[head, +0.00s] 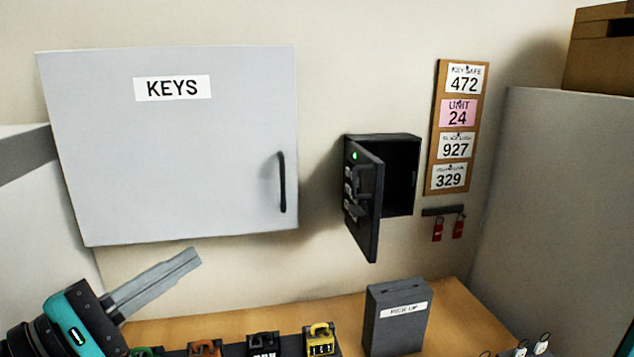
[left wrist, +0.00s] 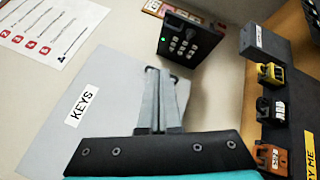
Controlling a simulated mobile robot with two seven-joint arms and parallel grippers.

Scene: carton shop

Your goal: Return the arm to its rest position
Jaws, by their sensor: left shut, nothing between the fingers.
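My left gripper (head: 192,257) is at the lower left of the head view, its fingers shut together with nothing between them. It is in the air in front of the wall, below the grey KEYS cabinet (head: 190,160), which is closed. In the left wrist view the closed fingers (left wrist: 158,72) overlap the cabinet door (left wrist: 105,90). The small black key safe (head: 402,175) on the wall stands open, its keypad door (head: 362,200) swung out with a green light on. My right gripper is not in view.
The wooden counter (head: 465,310) holds a dark PICK UP box (head: 397,325) and a row of padlocks, among them a yellow one (head: 320,340). A board of number cards (head: 437,130) and red-tagged keys (head: 437,230) hang at right. A grey cabinet (head: 560,190) stands far right.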

